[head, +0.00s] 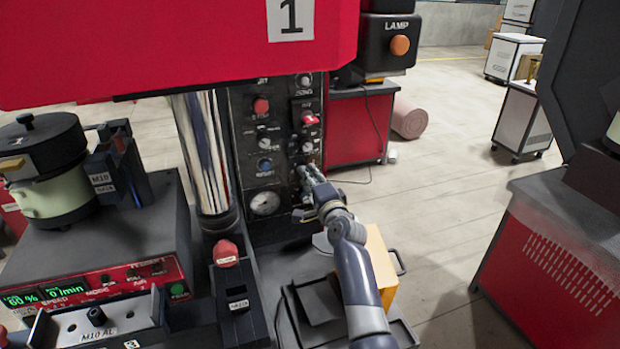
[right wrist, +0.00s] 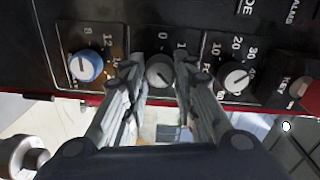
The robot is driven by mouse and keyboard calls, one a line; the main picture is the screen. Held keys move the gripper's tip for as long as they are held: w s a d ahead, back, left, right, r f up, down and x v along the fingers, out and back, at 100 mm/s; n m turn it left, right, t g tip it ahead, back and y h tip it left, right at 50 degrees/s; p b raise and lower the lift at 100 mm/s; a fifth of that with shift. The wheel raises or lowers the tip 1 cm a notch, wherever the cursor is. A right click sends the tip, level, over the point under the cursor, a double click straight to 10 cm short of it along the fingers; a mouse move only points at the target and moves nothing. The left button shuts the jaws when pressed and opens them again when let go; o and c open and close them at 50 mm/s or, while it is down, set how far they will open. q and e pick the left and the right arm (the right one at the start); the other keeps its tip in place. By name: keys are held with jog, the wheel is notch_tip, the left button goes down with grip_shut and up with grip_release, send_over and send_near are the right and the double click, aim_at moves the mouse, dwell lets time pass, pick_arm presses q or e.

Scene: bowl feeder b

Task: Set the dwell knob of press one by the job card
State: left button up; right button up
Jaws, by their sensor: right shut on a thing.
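Press one (head: 235,50) is the red machine with a "1" plate; its dark control panel (head: 250,130) carries several knobs, buttons and a gauge. My right gripper (head: 308,178) reaches the lower right part of this panel. In the right wrist view, its fingers (right wrist: 160,80) are shut on a small grey knob (right wrist: 160,72), one at each side, with "0" and "1" marked near it. A blue-capped knob (right wrist: 85,66) is left of it and a white knob (right wrist: 236,80) with a 10 to 40 scale is right. The dwell label and job card cannot be made out. My left gripper is not in view.
A feeder with a lidded bowl (head: 50,165) and green displays stands at the left. A yellow box (head: 380,265) stands below my right arm. A lamp unit (head: 388,45) on a red cabinet (head: 355,125) is behind.

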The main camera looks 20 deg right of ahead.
dwell(0.3)
jog(key=o, duration=1.1)
jog(key=shift+d, duration=0.1)
jog(key=s+n+b, duration=0.6)
jog(key=s+n, duration=0.5)
jog(key=n, duration=0.7)
jog(key=shift+s+a+f+m+g+h, duration=0.2)
jog(key=shift+s+f+g, duration=1)
jog(key=shift+s+f, duration=1.95)
jog(key=shift+s+d+f+m+g+h, duration=0.1)
jog(key=shift+s+f+g+h, duration=0.15)
jog(key=shift+s+f+g, duration=2.65)
jog(key=shift+s+a+f+m+t+h, duration=0.35)
jog(key=shift+s+f, duration=1.55)
jog(key=shift+f, duration=2.9)
